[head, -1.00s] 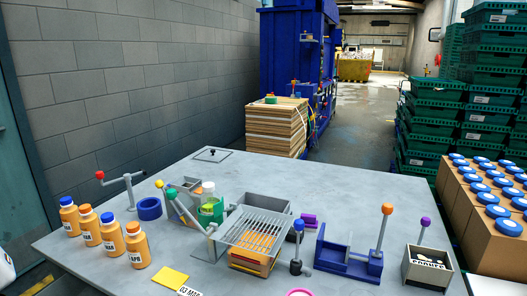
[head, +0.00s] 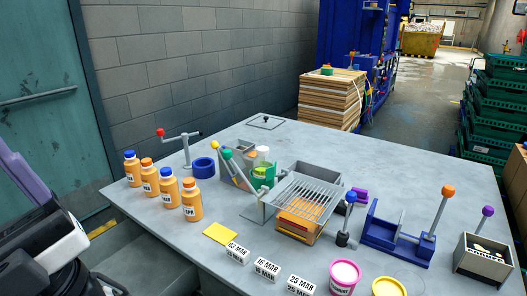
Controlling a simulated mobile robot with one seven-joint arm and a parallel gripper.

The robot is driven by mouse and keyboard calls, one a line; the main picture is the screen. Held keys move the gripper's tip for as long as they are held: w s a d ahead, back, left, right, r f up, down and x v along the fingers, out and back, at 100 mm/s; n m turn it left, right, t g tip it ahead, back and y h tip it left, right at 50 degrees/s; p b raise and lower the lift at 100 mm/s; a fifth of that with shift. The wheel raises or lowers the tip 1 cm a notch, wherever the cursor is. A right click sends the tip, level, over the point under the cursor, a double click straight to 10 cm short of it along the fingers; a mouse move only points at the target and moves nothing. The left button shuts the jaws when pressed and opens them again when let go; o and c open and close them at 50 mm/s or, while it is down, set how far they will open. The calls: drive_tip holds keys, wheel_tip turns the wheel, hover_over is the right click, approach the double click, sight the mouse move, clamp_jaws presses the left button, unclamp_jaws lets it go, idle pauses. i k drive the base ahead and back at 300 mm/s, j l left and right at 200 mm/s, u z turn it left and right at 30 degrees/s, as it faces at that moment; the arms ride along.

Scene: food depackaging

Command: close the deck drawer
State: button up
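A grey, tray-like shape (head: 128,258) sticks out below the table's left front edge at the lower left of the head view. It looks like the deck drawer standing open, but its front is cut off by the frame and partly hidden by my arm. My gripper (head: 62,250), black and white, is at the lower left corner, to the left of this shape. Its fingers do not show clearly, so I cannot tell whether it is open or touches the drawer.
The grey table (head: 262,143) carries several orange bottles (head: 191,203), a wire rack (head: 303,197), a blue fixture (head: 398,243), date blocks (head: 267,268) and a pink-lidded tub (head: 344,276). A green door (head: 40,90) is at left. Green crates (head: 490,110) stand at right.

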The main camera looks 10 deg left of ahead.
sight(128, 255)
drive_tip(key=u, duration=1.45)
drive_tip(key=k+l+u, duration=0.2)
drive_tip(key=k, duration=0.25)
drive_tip(key=j, duration=0.1)
